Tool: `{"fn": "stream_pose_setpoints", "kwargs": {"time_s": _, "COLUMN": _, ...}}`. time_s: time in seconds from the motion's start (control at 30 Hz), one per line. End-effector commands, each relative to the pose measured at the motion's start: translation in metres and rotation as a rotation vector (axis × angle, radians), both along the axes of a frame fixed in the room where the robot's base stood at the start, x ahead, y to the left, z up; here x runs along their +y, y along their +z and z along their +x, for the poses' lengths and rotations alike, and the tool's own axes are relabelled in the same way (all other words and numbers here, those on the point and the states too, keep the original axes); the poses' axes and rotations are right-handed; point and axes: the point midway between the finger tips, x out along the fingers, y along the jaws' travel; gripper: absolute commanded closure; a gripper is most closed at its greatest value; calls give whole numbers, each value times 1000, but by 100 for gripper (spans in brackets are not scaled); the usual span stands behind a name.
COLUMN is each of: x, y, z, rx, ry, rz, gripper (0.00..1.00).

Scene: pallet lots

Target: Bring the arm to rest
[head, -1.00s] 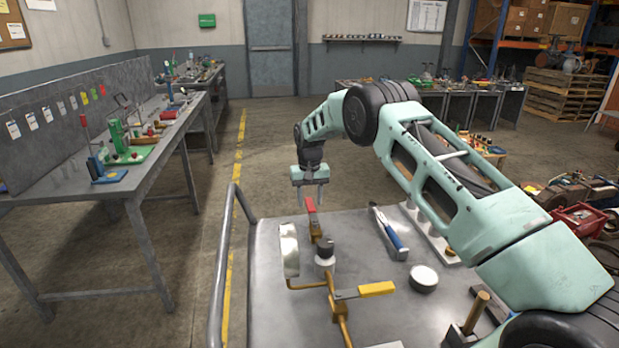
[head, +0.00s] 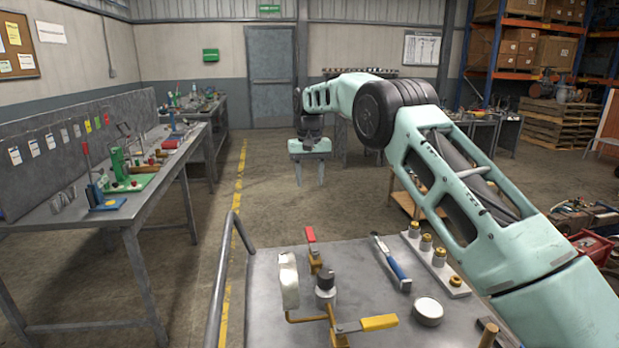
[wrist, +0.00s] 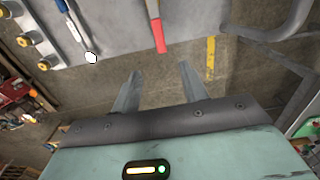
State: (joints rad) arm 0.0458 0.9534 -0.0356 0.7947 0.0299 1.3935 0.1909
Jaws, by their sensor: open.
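My gripper (head: 310,172) hangs fingers down in the head view, above and beyond the far edge of the metal cart top (head: 372,262). Its two fingers are apart with nothing between them. In the wrist view my gripper (wrist: 155,88) also shows spread, empty fingers, with the floor behind them. A red-handled valve (head: 310,236) stands on the cart nearest to the gripper, apart from it. The arm reaches in from the right, its links bent at a large dark joint.
The cart holds a pipe assembly with a yellow handle (head: 379,322), a gauge (head: 289,280), a blue-handled tool (head: 397,267), a round tin (head: 428,311) and a block with brass fittings (head: 437,263). A workbench (head: 130,205) stands left.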

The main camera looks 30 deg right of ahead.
Motion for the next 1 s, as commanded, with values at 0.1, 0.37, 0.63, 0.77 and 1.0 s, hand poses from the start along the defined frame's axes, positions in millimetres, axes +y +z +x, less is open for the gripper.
{"fn": "stream_pose_setpoints", "kwargs": {"time_s": 0.1, "x": 0, "y": 0, "z": 0, "rx": 0, "ry": 0, "rz": 0, "gripper": 56}}
{"fn": "stream_pose_setpoints", "kwargs": {"time_s": 0.37, "x": 0, "y": 0, "z": 0, "rx": 0, "ry": 0, "rz": 0, "gripper": 56}}
{"fn": "stream_pose_setpoints", "kwargs": {"time_s": 0.63, "x": 35, "y": 10, "z": -15, "rx": -5, "ry": 59, "rz": 30, "gripper": 56}}
{"fn": "stream_pose_setpoints", "kwargs": {"time_s": 0.77, "x": 92, "y": 22, "z": -50, "rx": -8, "ry": 160, "rz": 73, "gripper": 56}}
{"fn": "stream_pose_setpoints", "kwargs": {"time_s": 1.0, "x": 195, "y": 35, "z": -157, "rx": -16, "ry": 387, "rz": 130, "gripper": 56}}
